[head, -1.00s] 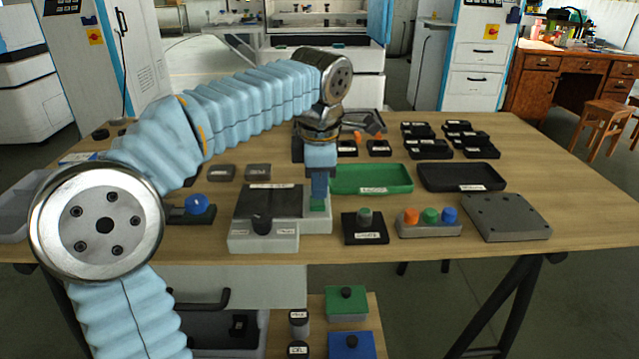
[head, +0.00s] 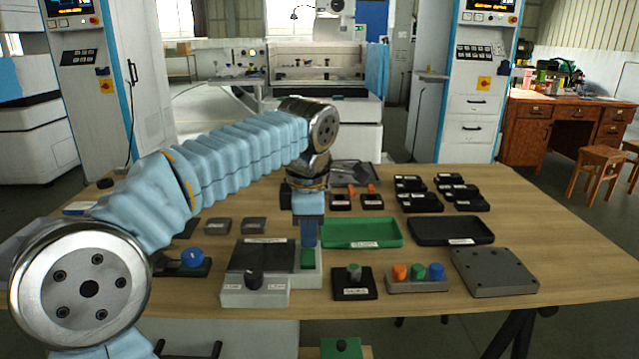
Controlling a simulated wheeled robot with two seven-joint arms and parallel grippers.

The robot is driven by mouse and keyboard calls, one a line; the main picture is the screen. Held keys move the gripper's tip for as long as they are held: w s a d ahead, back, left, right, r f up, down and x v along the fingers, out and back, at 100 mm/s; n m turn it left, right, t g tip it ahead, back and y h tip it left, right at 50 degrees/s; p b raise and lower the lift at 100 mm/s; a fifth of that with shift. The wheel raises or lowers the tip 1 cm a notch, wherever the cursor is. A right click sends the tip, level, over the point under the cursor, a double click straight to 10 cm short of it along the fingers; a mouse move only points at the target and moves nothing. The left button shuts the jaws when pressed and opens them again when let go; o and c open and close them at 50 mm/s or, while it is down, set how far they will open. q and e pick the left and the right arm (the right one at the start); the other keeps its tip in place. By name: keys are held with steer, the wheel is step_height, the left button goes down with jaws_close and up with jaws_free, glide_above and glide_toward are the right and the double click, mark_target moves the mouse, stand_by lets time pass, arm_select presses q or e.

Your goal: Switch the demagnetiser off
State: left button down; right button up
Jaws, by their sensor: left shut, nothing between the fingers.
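A light grey unit with a dark top plate (head: 262,256) stands at the front of the table; I take it for the demagnetiser, though its labels are too small to read. A black knob (head: 254,280) sits on its front ledge, between two small labels. A green block or button (head: 307,259) is on its right-hand strip. My left gripper (head: 309,244) points down over this strip, shut and empty. Its fingertips are at the green part's far edge and partly hide it; I cannot tell whether they touch. My right gripper is out of view.
A blue knob on a dark base (head: 193,258) stands left. Green (head: 361,232) and black trays (head: 451,231) lie behind.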

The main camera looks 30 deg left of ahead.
arm_select(q)
steer(key=shift+w+d+r, duration=0.15)
steer(key=shift+d+r, duration=0.15)
steer(key=shift+r, duration=0.4)
step_height(320, 180, up, 9)
steer(key=s, duration=0.1)
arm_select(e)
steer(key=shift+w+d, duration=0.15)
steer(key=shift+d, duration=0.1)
arm_select(q)
steer(key=shift+s+d, duration=0.1)
steer(key=shift+d, duration=0.05)
